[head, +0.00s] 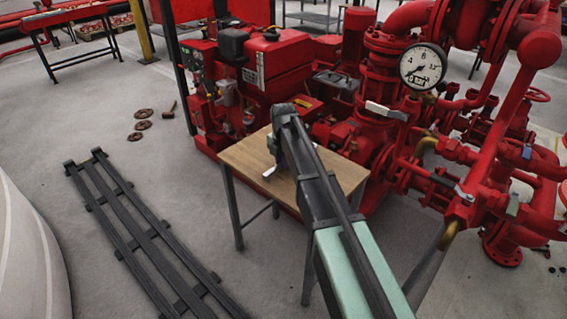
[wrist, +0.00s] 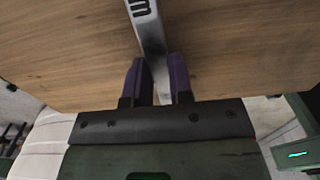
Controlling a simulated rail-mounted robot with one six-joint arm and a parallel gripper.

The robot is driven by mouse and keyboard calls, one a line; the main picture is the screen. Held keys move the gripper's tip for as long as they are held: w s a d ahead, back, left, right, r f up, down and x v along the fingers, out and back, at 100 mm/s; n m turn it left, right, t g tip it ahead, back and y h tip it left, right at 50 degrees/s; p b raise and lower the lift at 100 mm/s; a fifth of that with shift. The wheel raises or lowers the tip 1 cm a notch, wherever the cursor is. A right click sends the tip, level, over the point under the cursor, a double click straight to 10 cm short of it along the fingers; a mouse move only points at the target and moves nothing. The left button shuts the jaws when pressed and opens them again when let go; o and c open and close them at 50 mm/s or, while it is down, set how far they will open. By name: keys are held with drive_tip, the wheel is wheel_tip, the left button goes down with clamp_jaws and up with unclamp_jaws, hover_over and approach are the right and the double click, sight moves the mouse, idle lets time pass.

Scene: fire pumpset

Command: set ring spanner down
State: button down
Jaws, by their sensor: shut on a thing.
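The ring spanner (wrist: 150,36) is a flat silver bar with dark lettering in the wrist view. My gripper (wrist: 157,75) is shut on it, with a purple-faced finger on each side of its shank. The far end of the spanner runs out of the top of the wrist view. Behind it is the wooden top of a small table (wrist: 60,50). In the head view the table (head: 245,160) stands in front of the pump, and my gripper (head: 271,158) is over its left part. A small bright end of the spanner (head: 269,173) shows there. I cannot tell whether the spanner touches the wood.
The red pumpset (head: 290,65) with pipes and a pressure gauge (head: 423,66) stands behind and right of the table. Dark rails (head: 140,235) lie on the floor at left. Rusty rings (head: 139,125) and a hammer (head: 169,110) lie beyond. Bare tabletop shows around my gripper.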

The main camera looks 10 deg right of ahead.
drive_tip(key=c, duration=1)
unclamp_jaws()
drive_tip(key=shift+f, duration=0.15)
wheel_tip(320, 180, up, 13)
drive_tip(key=p, duration=1.3)
drive_tip(key=s+m, duration=0.8)
drive_tip(key=s, duration=0.1)
drive_tip(key=s+m, duration=0.8)
drive_tip(key=s, duration=0.1)
drive_tip(key=s+d+m, duration=0.1)
drive_tip(key=s+m, duration=0.8)
drive_tip(key=shift+s+f+b, duration=0.15)
drive_tip(key=shift+f+b, duration=0.15)
wheel_tip(320, 180, up, 18)
drive_tip(key=p, duration=1.7)
drive_tip(key=shift+f+p, duration=0.2)
drive_tip(key=shift+p, duration=0.1)
